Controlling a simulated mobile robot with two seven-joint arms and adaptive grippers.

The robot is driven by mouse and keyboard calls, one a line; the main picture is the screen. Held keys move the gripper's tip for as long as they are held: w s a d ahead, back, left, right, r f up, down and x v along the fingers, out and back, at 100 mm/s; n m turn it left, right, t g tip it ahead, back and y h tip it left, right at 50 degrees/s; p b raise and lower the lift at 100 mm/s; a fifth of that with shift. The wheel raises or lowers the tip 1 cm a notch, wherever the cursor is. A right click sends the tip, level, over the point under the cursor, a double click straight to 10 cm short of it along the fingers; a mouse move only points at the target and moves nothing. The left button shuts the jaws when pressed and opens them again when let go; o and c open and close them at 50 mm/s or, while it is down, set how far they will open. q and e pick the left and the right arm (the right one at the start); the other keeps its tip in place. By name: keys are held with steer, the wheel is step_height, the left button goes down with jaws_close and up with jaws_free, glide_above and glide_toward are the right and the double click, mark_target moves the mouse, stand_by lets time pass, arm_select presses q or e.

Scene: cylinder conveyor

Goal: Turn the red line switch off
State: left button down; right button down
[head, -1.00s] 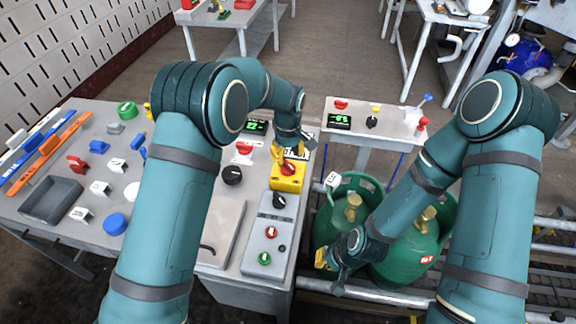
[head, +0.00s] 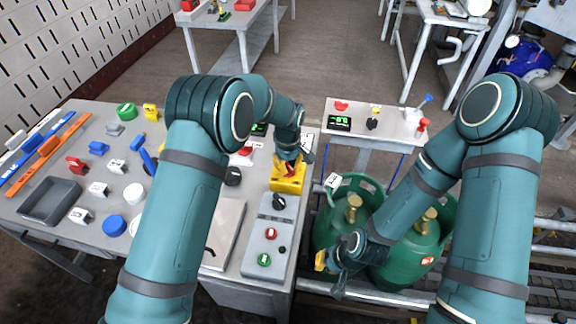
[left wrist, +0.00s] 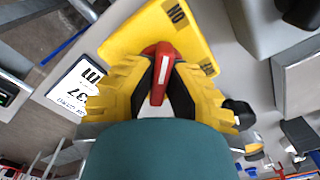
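A red switch handle (left wrist: 160,72) sits on a yellow box (head: 287,184) at the right end of the panel table; the box also shows in the left wrist view (left wrist: 190,22). My left gripper (head: 288,168) points down over the box. In the left wrist view its yellow fingers (left wrist: 159,80) stand on both sides of the red handle, with their dark pads against it near the tips. The head view largely hides the handle behind the fingers. My right gripper (head: 328,272) hangs low beside a green gas cylinder (head: 345,215), and its finger opening is unclear.
A grey control box (head: 262,262) with red and green knobs and a black knob (head: 279,202) stand close in front of the yellow box. Another black knob (head: 233,176) is to its left. A second green cylinder (head: 415,250) stands at the right. A small table (head: 385,133) is behind.

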arm_select(q)
steer(key=shift+m, duration=0.4)
steer(key=m, duration=0.3)
steer(key=shift+s+f+m+b, duration=0.1)
steer(key=shift+m+b, duration=0.2)
steer(key=m, duration=0.4)
steer(key=shift+m, duration=0.3)
steer(key=m, duration=0.4)
steer(key=shift+m, duration=2.5)
steer(key=c, duration=1)
jaws_free()
